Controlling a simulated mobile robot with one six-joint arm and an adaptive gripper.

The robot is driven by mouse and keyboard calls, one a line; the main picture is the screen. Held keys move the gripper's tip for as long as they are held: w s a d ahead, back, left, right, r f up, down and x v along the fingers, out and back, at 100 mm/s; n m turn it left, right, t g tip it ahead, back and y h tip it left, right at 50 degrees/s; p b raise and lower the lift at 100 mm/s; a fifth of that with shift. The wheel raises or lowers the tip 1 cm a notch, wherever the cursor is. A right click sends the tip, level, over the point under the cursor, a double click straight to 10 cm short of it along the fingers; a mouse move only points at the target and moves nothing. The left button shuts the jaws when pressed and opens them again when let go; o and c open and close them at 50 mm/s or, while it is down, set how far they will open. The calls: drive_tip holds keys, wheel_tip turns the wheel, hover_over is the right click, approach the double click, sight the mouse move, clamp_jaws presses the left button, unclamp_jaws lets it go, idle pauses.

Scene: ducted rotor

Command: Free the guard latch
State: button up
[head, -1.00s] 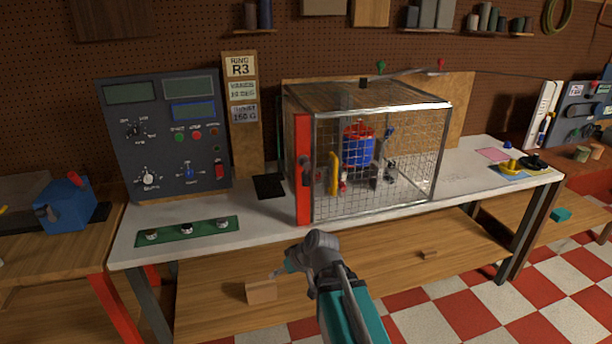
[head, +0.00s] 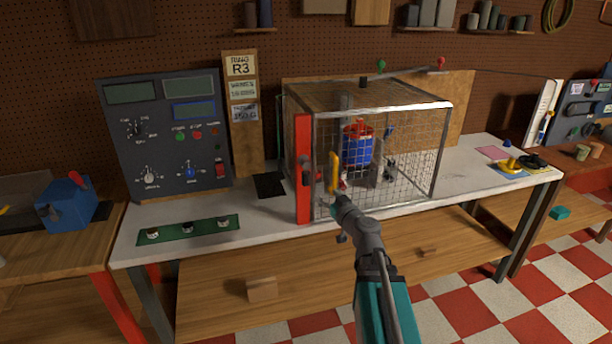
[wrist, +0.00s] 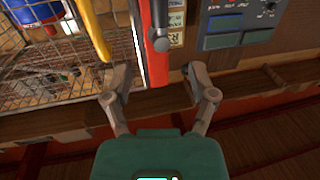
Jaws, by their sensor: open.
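The wire-mesh guard (head: 405,165) stands on the bench, its door side closed. A red post (head: 303,205) forms its left front edge and bears a dark fitting (head: 306,172) that looks like the latch. A yellow handle (head: 334,172) stands upright on the mesh beside it. My gripper (head: 340,204) is low in front of the guard, just right of the red post. In the wrist view, my gripper (wrist: 157,72) has its fingers spread, with nothing held. The red post with a dark round end (wrist: 160,42) shows ahead between them, and the yellow handle (wrist: 94,30) is left.
A control panel (head: 165,150) stands left of the guard. A green strip with several knobs (head: 187,232) lies at the bench's front left. A blue and red rotor unit (head: 358,148) is inside the mesh. A drawer handle (head: 262,289) juts out below the bench edge.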

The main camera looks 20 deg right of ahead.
sight(308, 177)
drive_tip(key=shift+w, duration=0.1)
idle(0.3)
drive_tip(key=w, duration=0.4)
drive_tip(key=w+a, duration=0.1)
drive_tip(key=w, duration=0.4)
drive_tip(key=w+a, duration=0.1)
drive_tip(key=w, duration=0.3)
drive_tip(key=shift+w+a, duration=0.1)
drive_tip(key=shift+w, duration=0.15)
clamp_jaws()
